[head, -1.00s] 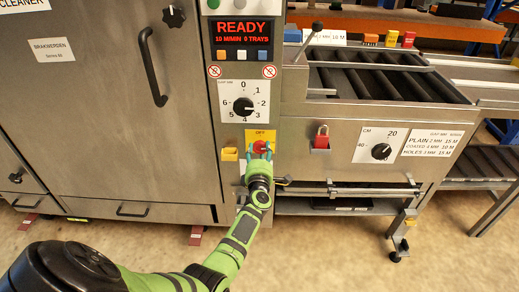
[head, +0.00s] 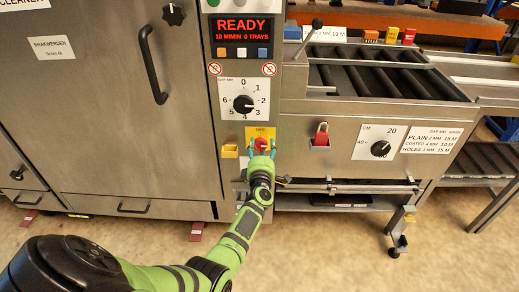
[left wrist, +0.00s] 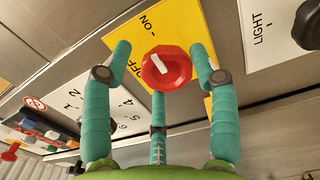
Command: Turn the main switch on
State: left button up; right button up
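The main switch is a red knob with a white bar on a yellow plate (left wrist: 185,25), seen close in the left wrist view. The plate carries ON and OFF marks. The red knob (left wrist: 167,67) has its white bar on its upper left part; I cannot tell exactly which mark it points at. In the head view the red knob (head: 260,144) is just above my left gripper. My left gripper (left wrist: 160,50) is open, its teal fingers on both sides of the knob with gaps visible. It also shows in the head view (head: 261,148). My right gripper is not in view.
Above the switch are a gap dial (head: 243,104) and a lit display (head: 245,30) reading READY. A yellow holder (head: 229,151) sits just left. A LIGHT knob (left wrist: 306,27) is near the switch.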

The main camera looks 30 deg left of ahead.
pick_arm(q)
jog(key=shift+w+d, duration=0.1)
jog(key=shift+d, duration=0.05)
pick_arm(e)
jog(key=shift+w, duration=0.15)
pick_arm(q)
jog(key=shift+f, duration=0.1)
jog(key=shift+s, duration=0.25)
jog(key=shift+s+d+f, duration=0.1)
jog(key=shift+s+d, duration=0.05)
jog(key=shift+s, duration=0.15)
jog(key=v, duration=0.6)
jog(key=shift+d, duration=0.2)
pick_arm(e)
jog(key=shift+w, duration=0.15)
pick_arm(q)
jog(key=shift+s, duration=0.1)
